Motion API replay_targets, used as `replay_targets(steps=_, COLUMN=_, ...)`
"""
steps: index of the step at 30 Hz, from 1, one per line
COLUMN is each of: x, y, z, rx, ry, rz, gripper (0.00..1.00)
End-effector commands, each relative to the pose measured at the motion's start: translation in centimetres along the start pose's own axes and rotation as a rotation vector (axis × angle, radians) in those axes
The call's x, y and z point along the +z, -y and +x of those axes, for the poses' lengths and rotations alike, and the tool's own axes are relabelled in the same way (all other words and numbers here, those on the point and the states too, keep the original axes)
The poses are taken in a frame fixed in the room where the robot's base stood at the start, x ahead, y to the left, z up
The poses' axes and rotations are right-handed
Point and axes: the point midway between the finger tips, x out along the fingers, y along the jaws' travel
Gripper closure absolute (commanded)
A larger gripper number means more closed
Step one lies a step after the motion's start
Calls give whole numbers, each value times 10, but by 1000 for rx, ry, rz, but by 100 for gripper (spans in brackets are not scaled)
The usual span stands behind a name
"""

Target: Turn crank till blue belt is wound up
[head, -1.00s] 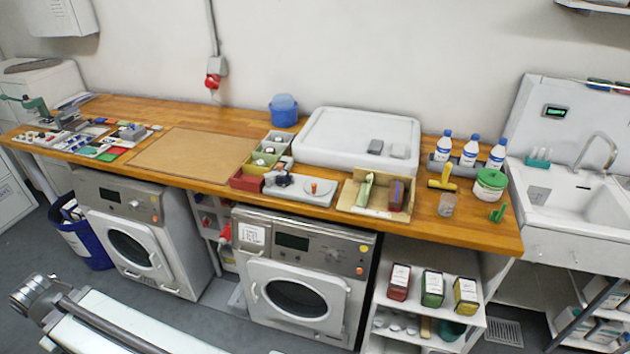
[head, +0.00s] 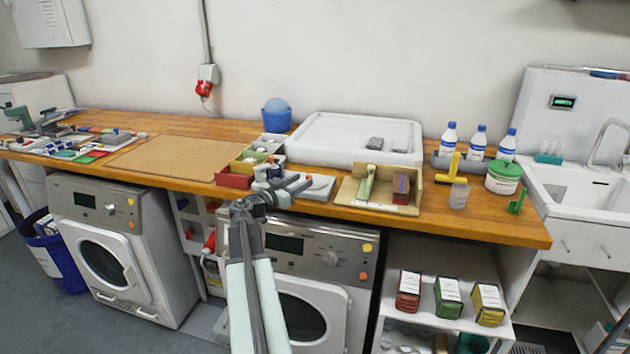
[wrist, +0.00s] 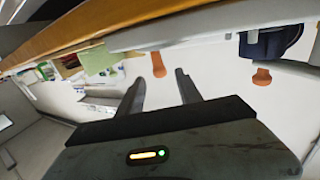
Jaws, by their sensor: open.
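The winding device is a pale grey plate (head: 319,190) at the bench's front edge, partly hidden behind my arm in the head view. In the wrist view the dark blue belt roll (wrist: 270,42) is at the upper right, with an orange peg (wrist: 262,76) beside it. A second orange knob (wrist: 158,65) stands beyond my fingertips, near the middle between them. I cannot tell which orange part is the crank's handle. My gripper (wrist: 160,82) is open and empty, apart from the knob. In the head view my gripper (head: 301,184) is over the device.
Left of the device is a red bin (head: 234,180) among small trays. Washing machines stand below the bench. A brown board (head: 170,158) lies clear at left.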

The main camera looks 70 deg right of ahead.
Motion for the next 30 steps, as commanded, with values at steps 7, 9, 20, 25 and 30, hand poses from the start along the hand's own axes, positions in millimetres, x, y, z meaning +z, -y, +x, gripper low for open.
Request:
replay_targets(steps=7, x=-1, y=2, z=25, rx=2, ry=2, rz=-1, gripper=58)
replay_targets(steps=9, x=0, y=2, z=39, rx=2, ry=2, rz=-2, gripper=58)
replay_targets(steps=20, x=0, y=2, z=76, rx=-1, ry=3, rz=-2, gripper=58)
replay_targets(steps=25, x=0, y=2, z=76, rx=-1, ry=3, rz=-2, gripper=72)
replay_targets(steps=30, x=0, y=2, z=75, rx=-2, ry=3, rz=-2, gripper=100)
